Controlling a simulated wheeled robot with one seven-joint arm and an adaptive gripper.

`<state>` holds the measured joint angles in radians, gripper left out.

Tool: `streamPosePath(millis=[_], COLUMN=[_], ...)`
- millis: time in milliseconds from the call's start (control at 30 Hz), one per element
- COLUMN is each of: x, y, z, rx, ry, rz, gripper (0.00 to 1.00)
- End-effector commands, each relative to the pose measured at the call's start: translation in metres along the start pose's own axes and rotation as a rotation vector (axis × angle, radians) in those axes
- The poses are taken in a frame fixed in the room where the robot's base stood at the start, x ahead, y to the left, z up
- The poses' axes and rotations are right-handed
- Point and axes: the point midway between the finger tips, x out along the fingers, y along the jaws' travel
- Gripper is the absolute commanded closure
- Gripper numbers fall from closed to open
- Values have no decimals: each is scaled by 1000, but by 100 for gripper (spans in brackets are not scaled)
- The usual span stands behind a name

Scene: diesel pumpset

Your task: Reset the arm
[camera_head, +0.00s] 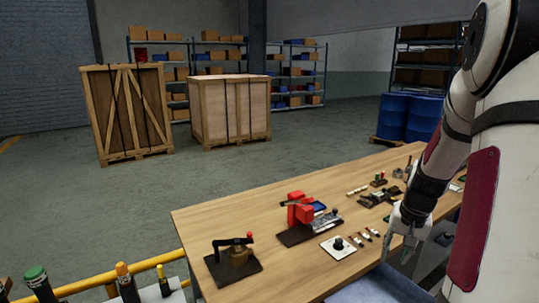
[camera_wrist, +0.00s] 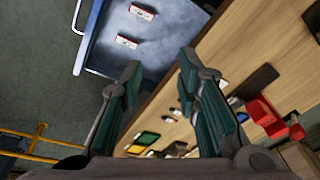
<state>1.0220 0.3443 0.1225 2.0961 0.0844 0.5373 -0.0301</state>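My arm comes in from the right side of the head view and hangs down over the right part of the wooden workbench (camera_head: 262,202). My gripper (camera_head: 405,250) points downward near the bench's front edge. In the wrist view my gripper (camera_wrist: 160,72) has its two green-padded fingers well apart, with nothing between them. Below the fingers are the bench edge and a blue-grey tray (camera_wrist: 165,45) with two small red-and-white blocks. The tray is partly in view at the bottom of the head view (camera_head: 375,288).
On the bench are a red device (camera_head: 300,208), a dark valve-like device (camera_head: 236,258), a white plate with a black knob (camera_head: 338,246) and several small parts. A yellow rail (camera_head: 120,274) runs at lower left. Wooden crates (camera_head: 230,108) and blue drums (camera_head: 410,117) stand behind.

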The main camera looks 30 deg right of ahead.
Motion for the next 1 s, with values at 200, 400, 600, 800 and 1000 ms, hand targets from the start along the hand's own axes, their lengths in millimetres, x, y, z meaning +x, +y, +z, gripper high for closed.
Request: streamPosePath(millis=[200, 400, 600, 800, 1000], x=[-76, -133, -177, -206, -216], y=[-94, -151, -181, -186, -178], z=[44, 106, 178, 245, 282], rx=[-242, -439, -629, -799, -898], ry=[65, 124, 180, 230, 256], rz=[-10, -41, -92, -163, -213], gripper=[70, 70, 70, 70, 70])
